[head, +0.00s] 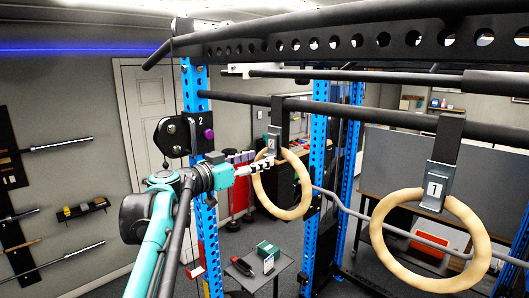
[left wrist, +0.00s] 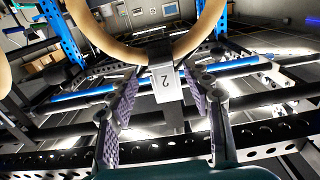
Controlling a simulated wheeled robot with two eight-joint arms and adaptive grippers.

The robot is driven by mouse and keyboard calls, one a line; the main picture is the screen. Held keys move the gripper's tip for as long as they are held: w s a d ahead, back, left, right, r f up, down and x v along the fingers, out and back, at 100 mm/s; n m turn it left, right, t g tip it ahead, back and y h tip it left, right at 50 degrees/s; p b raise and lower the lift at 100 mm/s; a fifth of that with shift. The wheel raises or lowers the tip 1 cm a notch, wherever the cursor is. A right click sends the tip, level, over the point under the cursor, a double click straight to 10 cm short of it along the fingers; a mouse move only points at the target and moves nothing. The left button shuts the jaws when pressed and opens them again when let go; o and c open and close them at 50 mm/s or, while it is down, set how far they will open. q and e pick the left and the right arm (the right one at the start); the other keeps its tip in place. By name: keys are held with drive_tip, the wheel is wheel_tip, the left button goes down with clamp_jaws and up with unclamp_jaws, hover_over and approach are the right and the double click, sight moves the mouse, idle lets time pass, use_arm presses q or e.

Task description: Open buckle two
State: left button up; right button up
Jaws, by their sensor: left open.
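Buckle two (head: 274,143) is a grey metal buckle with a white label on a dark strap, hanging from the rack bar. In the left wrist view buckle two (left wrist: 166,83) shows upside down, with the figure 2 readable. A wooden ring (head: 309,190) hangs below it; its curve (left wrist: 115,47) crosses the top of the left wrist view. My left gripper (head: 284,166) is at buckle two and the top of the ring. In the left wrist view its two fingers are apart, one on each side of the buckle. Contact cannot be told. My right gripper is not in view.
Buckle one (head: 436,187) and its wooden ring (head: 484,245) hang to the right. Blue rack uprights (head: 319,125) and dark overhead bars (head: 355,109) surround the left gripper. A small table (head: 255,283) with several items stands below.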

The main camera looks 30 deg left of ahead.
sight(267, 156)
use_arm(q)
drive_tip(key=x, duration=0.3)
drive_tip(key=shift+w+f+p, duration=0.1)
drive_tip(key=shift+w+p, duration=0.25)
drive_tip(key=shift+s, duration=0.1)
drive_tip(key=shift+c, duration=0.9)
clamp_jaws()
